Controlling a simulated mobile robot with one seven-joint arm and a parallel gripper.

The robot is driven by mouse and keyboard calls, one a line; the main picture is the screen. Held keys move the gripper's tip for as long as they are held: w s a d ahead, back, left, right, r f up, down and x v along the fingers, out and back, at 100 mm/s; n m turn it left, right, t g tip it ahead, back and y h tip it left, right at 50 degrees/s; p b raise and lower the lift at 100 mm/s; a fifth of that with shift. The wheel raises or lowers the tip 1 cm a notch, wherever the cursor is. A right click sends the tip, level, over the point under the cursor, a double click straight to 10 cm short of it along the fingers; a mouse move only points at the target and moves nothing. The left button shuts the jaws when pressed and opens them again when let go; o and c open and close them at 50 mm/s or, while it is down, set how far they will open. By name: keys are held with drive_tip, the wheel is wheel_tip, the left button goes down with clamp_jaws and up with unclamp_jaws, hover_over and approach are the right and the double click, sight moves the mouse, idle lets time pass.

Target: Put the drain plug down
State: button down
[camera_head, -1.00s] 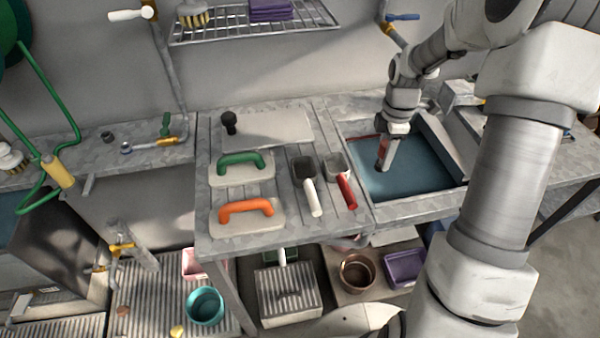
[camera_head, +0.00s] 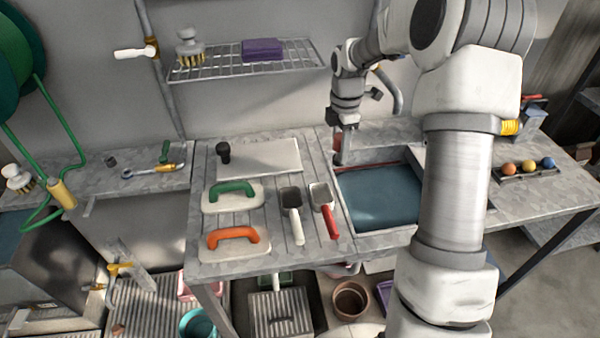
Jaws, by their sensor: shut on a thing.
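My gripper (camera_head: 342,150) is at the back left corner of the blue-bottomed sink (camera_head: 380,200), above the bench. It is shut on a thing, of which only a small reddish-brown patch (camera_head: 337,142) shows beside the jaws. This looks like the drain plug, but its shape is mostly hidden and too small to make out. I cannot tell whether it touches the bench or the sink edge.
Left of the sink are a red-handled scoop (camera_head: 325,208), a white-handled scoop (camera_head: 293,213), a green-handled float (camera_head: 233,195) and an orange-handled float (camera_head: 236,243). A wire shelf (camera_head: 220,65) hangs behind. Several coloured balls (camera_head: 528,166) sit at right.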

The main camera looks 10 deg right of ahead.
drive_tip(key=w+a+f, duration=0.2)
drive_tip(key=a, duration=0.1)
drive_tip(key=w+a+f, duration=0.2)
drive_tip(key=shift+w+a, duration=0.1)
drive_tip(key=shift+a, duration=0.1)
drive_tip(key=shift+f, duration=2.05)
drive_tip(key=shift+f, duration=0.15)
drive_tip(key=shift+c, duration=2)
unclamp_jaws()
